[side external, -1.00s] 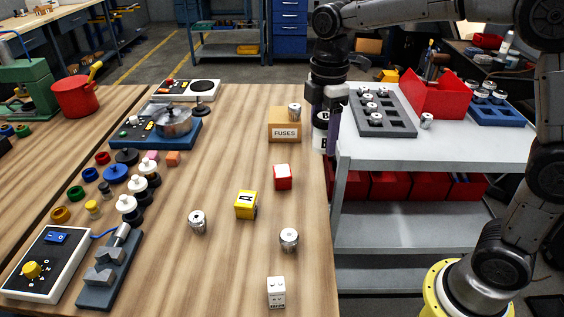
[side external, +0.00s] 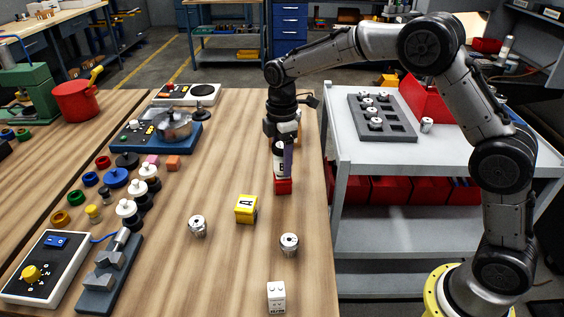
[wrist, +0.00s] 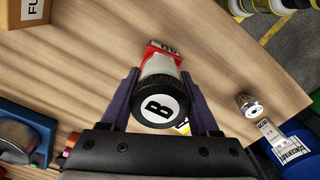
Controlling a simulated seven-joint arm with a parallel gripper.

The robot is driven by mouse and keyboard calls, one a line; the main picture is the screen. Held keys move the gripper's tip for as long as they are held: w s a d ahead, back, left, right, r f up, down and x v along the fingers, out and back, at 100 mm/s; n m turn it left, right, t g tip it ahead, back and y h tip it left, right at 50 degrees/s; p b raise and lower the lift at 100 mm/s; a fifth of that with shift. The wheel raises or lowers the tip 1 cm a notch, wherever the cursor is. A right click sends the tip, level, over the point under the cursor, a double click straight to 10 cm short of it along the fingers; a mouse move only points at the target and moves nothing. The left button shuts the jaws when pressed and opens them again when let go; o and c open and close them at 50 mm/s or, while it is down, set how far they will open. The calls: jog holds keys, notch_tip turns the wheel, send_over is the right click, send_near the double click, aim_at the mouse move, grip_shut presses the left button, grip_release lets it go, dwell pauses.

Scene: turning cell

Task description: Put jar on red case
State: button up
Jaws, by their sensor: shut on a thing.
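The jar is white with a black lid marked B. In the wrist view the jar (wrist: 160,100) is between the purple fingers of my gripper (wrist: 163,112), which is shut on it. In the side view my gripper (side external: 283,152) holds the jar (side external: 279,164) upright over the red case (side external: 283,186). The red case also shows beyond the jar in the wrist view (wrist: 164,47), partly covered by it. The jar's bottom appears at or just above the case's top; I cannot tell whether they touch.
A yellow block marked A (side external: 246,208) stands in front, left of the red case. Metal parts (side external: 197,225) (side external: 289,243) and a white block (side external: 276,297) stand nearer the camera. A cardboard fuses box (wrist: 24,14) is close behind. Table wood left of the case is clear.

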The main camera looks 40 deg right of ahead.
jog(key=shift+f, duration=0.45)
jog(key=shift+f, duration=0.1)
jog(key=o, duration=1.4)
jog(key=shift+o, duration=0.2)
